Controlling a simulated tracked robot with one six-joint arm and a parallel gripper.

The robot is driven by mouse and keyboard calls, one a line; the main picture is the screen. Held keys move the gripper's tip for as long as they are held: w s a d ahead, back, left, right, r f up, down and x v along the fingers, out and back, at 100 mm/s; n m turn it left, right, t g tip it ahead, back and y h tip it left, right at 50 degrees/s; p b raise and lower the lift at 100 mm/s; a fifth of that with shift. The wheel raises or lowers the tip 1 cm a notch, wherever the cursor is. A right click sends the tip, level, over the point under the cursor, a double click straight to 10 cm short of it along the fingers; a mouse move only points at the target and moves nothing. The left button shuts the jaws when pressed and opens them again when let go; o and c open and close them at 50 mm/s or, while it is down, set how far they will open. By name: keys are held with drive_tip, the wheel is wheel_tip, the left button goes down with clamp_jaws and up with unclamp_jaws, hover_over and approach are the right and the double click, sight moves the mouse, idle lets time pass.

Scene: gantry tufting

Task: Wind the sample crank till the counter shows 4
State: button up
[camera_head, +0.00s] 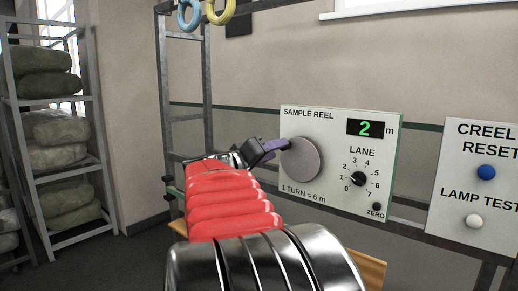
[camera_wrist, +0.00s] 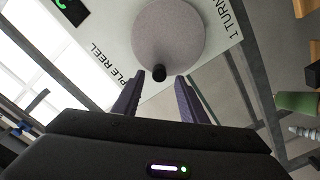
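The sample reel panel (camera_head: 339,196) is a pale board with a grey crank disc (camera_head: 302,159) on its left. The counter (camera_head: 365,128) above right of the disc shows a green 2. The panel reads "1 turn = 6 m". In the wrist view, the disc (camera_wrist: 168,32) has a black crank knob (camera_wrist: 158,73) near its rim. My gripper (camera_wrist: 159,82) is open, its two purple fingers pointing at the knob, with a gap visible on each side. In the head view, my gripper (camera_head: 280,147) is at the disc's left edge and hides the knob.
The same panel carries a black lane dial (camera_head: 358,179) and a small zero button (camera_head: 377,207). A second panel at right has a blue creel reset button (camera_head: 486,172) and a white lamp test button (camera_head: 474,221). A rack of wrapped bundles (camera_head: 57,129) stands at left.

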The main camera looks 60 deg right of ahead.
sight(297, 161)
drive_tip(key=shift+s+d, duration=0.2)
drive_tip(key=shift+d, duration=0.95)
drive_tip(key=shift+s+d, duration=0.15)
drive_tip(key=shift+d, duration=0.95)
drive_tip(key=shift+c, duration=0.6)
clamp_jaws()
drive_tip(key=shift+a, duration=0.1)
